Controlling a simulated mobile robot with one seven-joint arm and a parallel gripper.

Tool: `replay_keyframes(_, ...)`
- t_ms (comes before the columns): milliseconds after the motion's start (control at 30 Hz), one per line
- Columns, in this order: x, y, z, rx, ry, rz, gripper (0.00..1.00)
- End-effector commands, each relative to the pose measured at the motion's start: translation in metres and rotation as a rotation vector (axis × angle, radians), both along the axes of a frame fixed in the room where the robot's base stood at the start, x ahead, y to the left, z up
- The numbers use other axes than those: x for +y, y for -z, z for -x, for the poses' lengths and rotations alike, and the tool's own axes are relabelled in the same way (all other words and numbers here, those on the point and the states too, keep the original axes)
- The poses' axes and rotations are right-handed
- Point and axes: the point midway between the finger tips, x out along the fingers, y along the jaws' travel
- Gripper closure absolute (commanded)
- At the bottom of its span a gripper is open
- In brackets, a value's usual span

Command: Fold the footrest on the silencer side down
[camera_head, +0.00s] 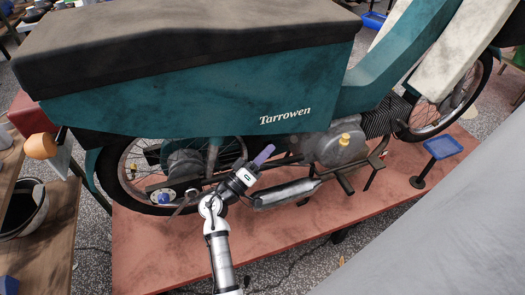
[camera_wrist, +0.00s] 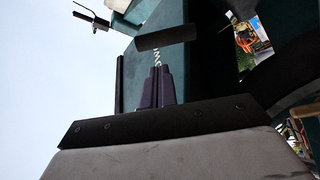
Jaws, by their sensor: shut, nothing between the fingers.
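A motorbike with teal panels lettered Tarrowen (camera_head: 285,115) stands side-on, its grey silencer (camera_head: 286,193) low along the near side. My gripper (camera_head: 265,153), with purple fingers, is just above the silencer, pointing up and right towards the bike. Its fingers are together and empty. In the wrist view a dark round bar (camera_wrist: 166,38), which looks like the footrest, lies crosswise just beyond my fingertips (camera_wrist: 158,70). A small gap shows between them in the picture; contact in depth cannot be told. In the head view I cannot single out this bar clearly.
A dark peg (camera_head: 345,185) sticks out below the engine (camera_head: 338,148), right of the silencer. The bike stands on a red-brown platform (camera_head: 180,255). A small blue-topped stand (camera_head: 442,147) is at the right. The platform's front strip is mostly clear.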

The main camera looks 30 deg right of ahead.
Motion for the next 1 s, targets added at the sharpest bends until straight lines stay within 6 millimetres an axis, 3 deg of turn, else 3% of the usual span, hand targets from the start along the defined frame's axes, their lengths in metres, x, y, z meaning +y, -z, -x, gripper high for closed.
replay_keyframes(200,-0.037,-0.016,-0.006,0.000,0.002,0.000,1.00)
replay_keyframes(400,-0.053,-0.021,-0.009,0.000,0.001,-0.001,1.00)
replay_keyframes(1000,-0.056,-0.017,-0.015,-0.012,-0.002,0.003,1.00)
